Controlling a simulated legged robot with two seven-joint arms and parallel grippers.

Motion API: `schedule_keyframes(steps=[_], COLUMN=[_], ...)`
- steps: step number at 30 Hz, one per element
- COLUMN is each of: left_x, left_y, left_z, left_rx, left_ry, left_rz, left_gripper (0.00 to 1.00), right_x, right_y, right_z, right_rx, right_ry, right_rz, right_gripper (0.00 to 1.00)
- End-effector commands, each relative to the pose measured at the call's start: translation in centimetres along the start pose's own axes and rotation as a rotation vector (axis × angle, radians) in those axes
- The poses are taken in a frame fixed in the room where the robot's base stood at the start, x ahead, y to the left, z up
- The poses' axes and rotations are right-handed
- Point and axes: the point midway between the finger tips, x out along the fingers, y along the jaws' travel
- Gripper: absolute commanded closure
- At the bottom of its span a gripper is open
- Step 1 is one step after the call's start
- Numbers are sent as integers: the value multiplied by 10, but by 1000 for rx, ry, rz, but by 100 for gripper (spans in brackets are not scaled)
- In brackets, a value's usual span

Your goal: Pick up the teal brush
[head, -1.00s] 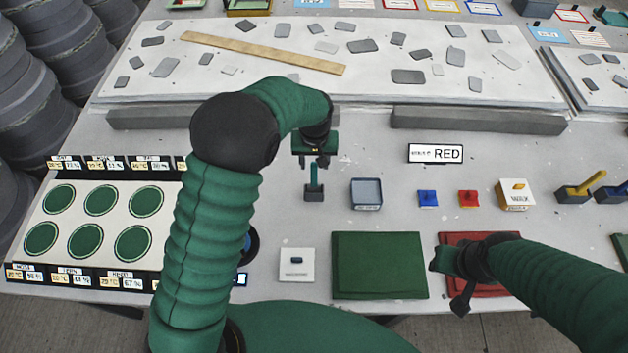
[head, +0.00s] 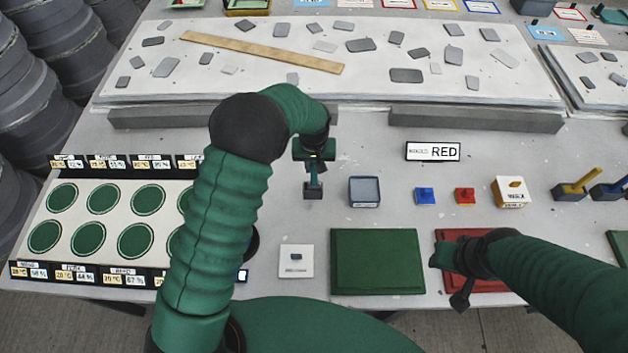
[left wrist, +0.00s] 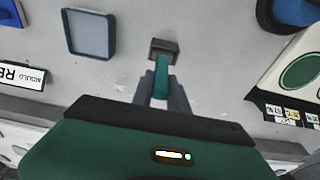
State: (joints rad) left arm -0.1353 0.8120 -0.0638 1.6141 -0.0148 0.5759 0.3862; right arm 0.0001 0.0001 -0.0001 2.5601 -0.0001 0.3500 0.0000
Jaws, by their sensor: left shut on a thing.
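The teal brush (head: 313,178) stands upright at the middle of the table, its handle up and a dark block (head: 313,192) at its lower end. My left gripper (head: 314,170) is above it, shut on the handle. In the left wrist view the teal handle (left wrist: 161,77) lies between the fingers (left wrist: 161,92), with the dark block (left wrist: 163,48) beyond. I cannot tell whether the block is clear of the table. My right gripper (head: 452,275) is over the red pad (head: 480,283); its jaws are unclear.
A blue-grey tray (head: 364,191) stands right of the brush. Blue (head: 424,195) and red (head: 465,194) knobbed blocks and a white box (head: 511,192) are farther right. A yellow-handled tool (head: 575,186) is at the right. A green pad (head: 377,262) lies in front; a grey bar (head: 210,116) lies behind.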

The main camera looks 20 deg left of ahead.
Motion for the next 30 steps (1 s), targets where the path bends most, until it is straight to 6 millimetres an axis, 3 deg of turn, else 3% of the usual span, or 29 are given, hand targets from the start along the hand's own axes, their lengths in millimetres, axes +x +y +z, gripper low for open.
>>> schedule_keyframes(steps=[8, 16, 21, 30], left_x=[-9, -70, -95, -99], left_y=[0, 0, 0, 0], left_z=[-2, -12, -15, -15], left_rx=[-1, 0, 0, 0], left_ry=[4, 6, 2, 0], left_rz=[2, 2, 0, -1], left_gripper=[100, 100, 100, 100], right_x=[3, 16, 19, 18], right_y=[0, 0, 0, 0], right_z=[1, 4, 4, 4], right_rx=[0, 0, 0, 0], right_ry=[0, 0, 0, 0], right_rz=[0, 0, 0, 0], right_gripper=[64, 64, 64, 64])
